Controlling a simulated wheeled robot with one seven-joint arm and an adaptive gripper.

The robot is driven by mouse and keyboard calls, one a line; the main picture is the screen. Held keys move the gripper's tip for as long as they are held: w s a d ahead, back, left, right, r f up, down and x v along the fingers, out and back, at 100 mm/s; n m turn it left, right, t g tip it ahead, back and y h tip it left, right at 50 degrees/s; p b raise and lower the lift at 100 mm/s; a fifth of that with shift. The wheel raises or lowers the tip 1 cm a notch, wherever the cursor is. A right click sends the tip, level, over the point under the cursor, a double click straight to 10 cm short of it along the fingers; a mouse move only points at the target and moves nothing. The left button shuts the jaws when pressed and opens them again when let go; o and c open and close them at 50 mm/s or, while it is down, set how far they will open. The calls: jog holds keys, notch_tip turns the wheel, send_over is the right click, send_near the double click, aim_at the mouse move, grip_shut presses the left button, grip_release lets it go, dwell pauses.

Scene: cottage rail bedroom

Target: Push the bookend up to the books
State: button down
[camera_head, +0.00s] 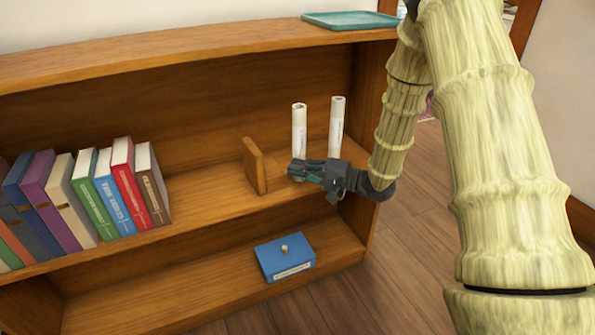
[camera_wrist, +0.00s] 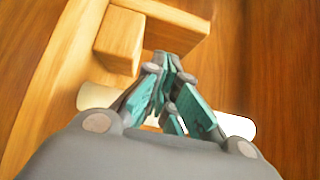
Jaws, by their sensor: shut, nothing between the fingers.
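A wooden bookend (camera_head: 254,166) stands upright on the upper shelf (camera_head: 205,199) of the bookcase. In the wrist view the bookend (camera_wrist: 118,40) is just ahead of the fingers, and I cannot tell whether they touch it. A row of books (camera_head: 109,194) leans on the same shelf to the left, with a wide bare gap between its brown end book (camera_head: 152,185) and the bookend. My gripper (camera_head: 297,171) is shut and empty, just right of the bookend. It also shows in the wrist view (camera_wrist: 170,65).
Two white cylinders (camera_head: 299,131) (camera_head: 336,127) stand behind my gripper. A blue box (camera_head: 285,258) with a small knob sits on the lower shelf. A teal tray (camera_head: 350,20) lies on top. The shelf between the books and bookend is clear.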

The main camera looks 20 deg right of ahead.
aim_at(271, 171)
jog(key=b+x, duration=0.2)
jog(key=x, duration=0.4)
jog(key=shift+w+a+f, duration=0.1)
jog(key=shift+a+f, duration=0.05)
jog(key=shift+w+a+b, duration=0.35)
jog(key=shift+w+a, duration=0.15)
jog(key=shift+a, duration=0.1)
jog(key=shift+a+r+p, duration=0.25)
jog(key=shift+p, duration=0.25)
jog(key=a+p, duration=0.3)
jog(key=a, duration=0.2)
jog(key=a+p, duration=0.4)
jog(key=a, duration=0.2)
jog(key=a+p, duration=0.4)
jog(key=a, duration=0.2)
jog(key=shift+s, duration=0.4)
jog(key=shift+a+f, duration=0.15)
jog(key=shift+a, duration=0.2)
jog(key=shift+d, duration=0.1)
jog(key=shift+d, duration=0.1)
